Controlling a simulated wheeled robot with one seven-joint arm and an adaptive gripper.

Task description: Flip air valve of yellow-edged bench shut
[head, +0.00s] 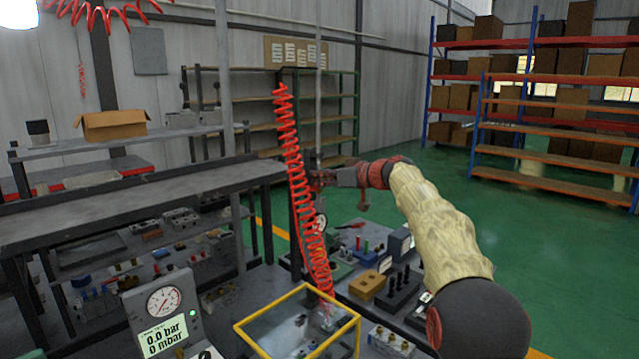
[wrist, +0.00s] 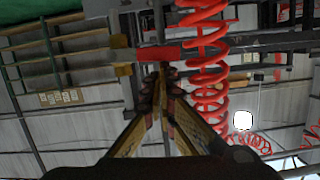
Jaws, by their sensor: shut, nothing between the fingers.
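My gripper (head: 326,178) reaches in from the right in the head view, beside a grey upright post (head: 319,110). In the wrist view its fingers (wrist: 163,76) meet at the tips and hold nothing. A red lever-like bar (wrist: 158,53), which looks like the air valve's handle, lies level across the picture just beyond the fingertips. I cannot tell whether they touch it. The valve body is not clear in the head view, where the post and hose crowd it. A yellow-edged frame (head: 262,340) stands on the near bench.
A red coiled hose (head: 303,185) hangs close to my gripper; it also shows in the wrist view (wrist: 207,80). A gauge box (head: 160,310) reads 0.0 bar. Blocks and fittings, including a tan block (head: 367,284), crowd the bench. Green floor (head: 540,260) is open at right.

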